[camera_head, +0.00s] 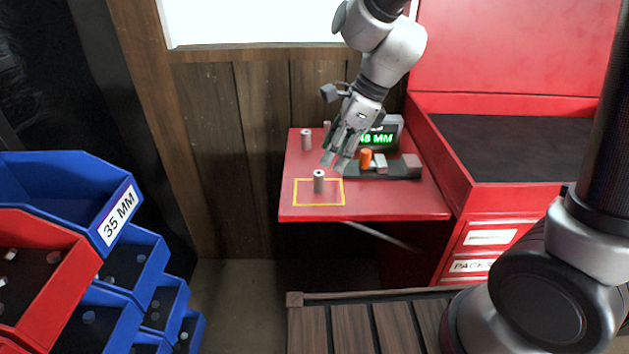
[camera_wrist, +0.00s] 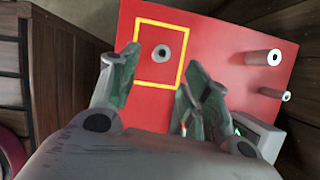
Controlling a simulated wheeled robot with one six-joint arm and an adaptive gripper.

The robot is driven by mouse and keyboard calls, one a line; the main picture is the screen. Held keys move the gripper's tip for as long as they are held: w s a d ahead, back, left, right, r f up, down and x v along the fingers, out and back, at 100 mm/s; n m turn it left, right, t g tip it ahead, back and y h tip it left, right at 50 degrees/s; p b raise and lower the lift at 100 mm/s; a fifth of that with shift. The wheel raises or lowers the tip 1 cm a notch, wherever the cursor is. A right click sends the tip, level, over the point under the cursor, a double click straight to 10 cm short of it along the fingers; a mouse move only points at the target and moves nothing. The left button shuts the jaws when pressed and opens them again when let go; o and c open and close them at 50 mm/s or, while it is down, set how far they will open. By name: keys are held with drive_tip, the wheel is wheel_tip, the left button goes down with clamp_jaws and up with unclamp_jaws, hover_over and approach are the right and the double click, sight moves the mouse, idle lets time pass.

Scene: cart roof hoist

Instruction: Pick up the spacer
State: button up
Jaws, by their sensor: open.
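A grey cylindrical spacer (camera_head: 319,182) stands upright inside the yellow square outline (camera_head: 300,205) on the red shelf (camera_head: 390,207). In the wrist view the spacer (camera_wrist: 160,53) shows end-on, with a dark hole in its top, inside the yellow outline (camera_wrist: 144,21). My gripper (camera_head: 335,163) is open and empty, above and slightly right of the spacer in the head view. In the wrist view its fingers (camera_wrist: 160,75) are spread, with the spacer beyond them near the gap. It is apart from the spacer.
Another cylinder (camera_head: 306,140) and a thinner one (camera_head: 327,128) stand at the back of the shelf. A gauge with a green display (camera_head: 383,138) and an orange piece (camera_head: 366,159) sit at the right. Blue and red bins (camera_head: 60,195) are at left; a red cabinet (camera_head: 495,200) is at right.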

sight(319, 173)
drive_tip(key=x, duration=0.7)
drive_tip(key=shift+w+a, duration=0.1)
drive_tip(key=shift+a, duration=0.3)
clamp_jaws()
